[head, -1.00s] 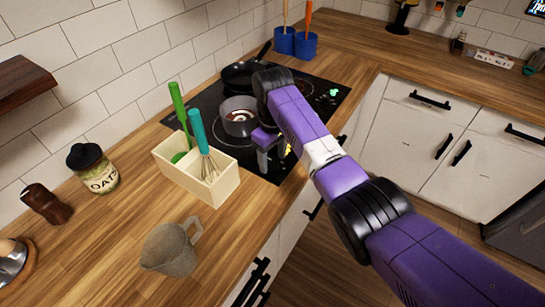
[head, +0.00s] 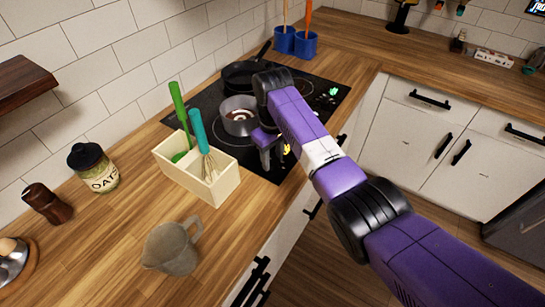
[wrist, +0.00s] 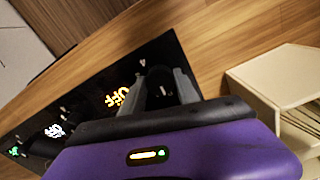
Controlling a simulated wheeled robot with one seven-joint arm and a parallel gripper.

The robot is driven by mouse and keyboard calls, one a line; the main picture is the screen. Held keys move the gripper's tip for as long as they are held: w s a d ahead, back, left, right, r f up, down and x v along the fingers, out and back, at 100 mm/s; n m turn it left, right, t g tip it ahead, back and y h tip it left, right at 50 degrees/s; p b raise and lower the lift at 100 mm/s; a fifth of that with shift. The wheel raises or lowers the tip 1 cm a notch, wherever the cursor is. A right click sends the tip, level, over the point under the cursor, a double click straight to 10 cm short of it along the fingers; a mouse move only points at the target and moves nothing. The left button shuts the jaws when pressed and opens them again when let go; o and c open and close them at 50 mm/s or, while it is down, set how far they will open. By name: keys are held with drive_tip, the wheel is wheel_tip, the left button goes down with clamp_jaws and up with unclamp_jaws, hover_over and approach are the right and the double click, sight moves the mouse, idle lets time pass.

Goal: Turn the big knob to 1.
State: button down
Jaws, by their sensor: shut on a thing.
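The big knob (wrist: 158,78) is a dark round shape on the black cooktop, mostly hidden between my fingers in the wrist view. My gripper (wrist: 163,82) is shut on it, one grey finger on each side. In the head view my gripper (head: 270,158) reaches down at the cooktop's near corner, and the knob cannot be made out there. Beside the gripper, an orange lit display (wrist: 117,97) appears to read OFF. A white lit display (wrist: 54,131) and a green one (wrist: 14,151) lie further left; the green one is too small to read.
A grey pot (head: 238,118) and a black pan (head: 245,73) stand on the cooktop (head: 222,136). A cream utensil box (head: 226,184) with a whisk stands close to the gripper's left. A grey jug (head: 170,250) stands nearer on the wooden counter.

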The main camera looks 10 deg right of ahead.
sight(272, 160)
drive_tip(key=m+p, duration=0.1)
drive_tip(key=m, duration=0.2)
drive_tip(key=shift+a+r+m, duration=0.1)
drive_tip(key=shift+m, duration=0.2)
drive_tip(key=shift+m+p, duration=0.55)
drive_tip(key=shift+m, duration=1.05)
drive_tip(key=c, duration=0.9)
unclamp_jaws()
drive_tip(key=shift+r+b, duration=0.6)
drive_tip(key=shift+r, duration=3.25)
